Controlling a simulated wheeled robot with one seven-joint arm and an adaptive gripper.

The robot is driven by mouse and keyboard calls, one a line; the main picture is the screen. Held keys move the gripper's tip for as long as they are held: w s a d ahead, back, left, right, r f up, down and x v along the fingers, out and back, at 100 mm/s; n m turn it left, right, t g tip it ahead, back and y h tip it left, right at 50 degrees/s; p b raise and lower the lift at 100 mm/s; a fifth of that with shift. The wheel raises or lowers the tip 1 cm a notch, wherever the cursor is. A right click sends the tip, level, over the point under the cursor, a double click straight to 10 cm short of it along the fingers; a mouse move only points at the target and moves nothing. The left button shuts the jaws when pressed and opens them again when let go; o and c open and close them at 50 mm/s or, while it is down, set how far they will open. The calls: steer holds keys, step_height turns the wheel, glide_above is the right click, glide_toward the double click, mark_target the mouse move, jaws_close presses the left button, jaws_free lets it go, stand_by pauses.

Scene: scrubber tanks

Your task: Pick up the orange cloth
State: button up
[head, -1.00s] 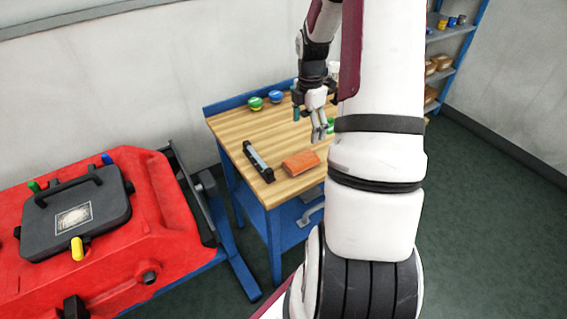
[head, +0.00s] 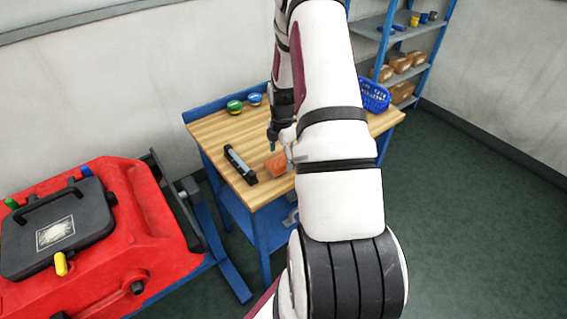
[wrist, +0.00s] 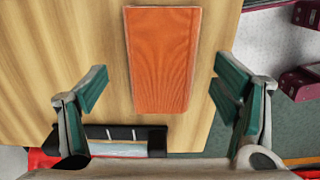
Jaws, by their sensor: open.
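The orange cloth (head: 277,164) lies folded flat on the wooden top of the workbench (head: 212,130). It also shows in the wrist view (wrist: 161,62) as a long rectangle between the fingers, reaching toward the upper edge of the picture. My gripper (wrist: 160,95) is open and empty, with one green-padded finger on each side of the cloth and apart from it. In the head view my arm hides most of the gripper and the right part of the cloth.
A black squeegee-like tool (head: 240,164) lies left of the cloth; it also shows in the wrist view (wrist: 120,140). Green (head: 234,107) and blue (head: 255,99) round items sit at the back. A blue basket (head: 375,95) stands at right. A red tank (head: 140,230) is at left.

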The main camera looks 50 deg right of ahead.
steer(key=shift+f, duration=0.95)
steer(key=c, duration=1.1)
steer(key=shift+c, duration=0.2)
steer(key=shift+r, duration=0.1)
steer(key=shift+r, duration=0.4)
step_height(320, 180, up, 3)
steer(key=shift+s+f+b, duration=0.1)
steer(key=shift+s+b, duration=0.05)
steer(key=shift+b, duration=0.15)
steer(key=s+a, duration=0.4)
steer(key=s, duration=0.3)
steer(key=s+a+r, duration=0.1)
steer(key=s+a, duration=0.2)
steer(key=s, duration=0.3)
steer(key=shift+s+a+r, duration=0.15)
steer(key=shift+s+a, duration=0.2)
steer(key=shift+s, duration=0.05)
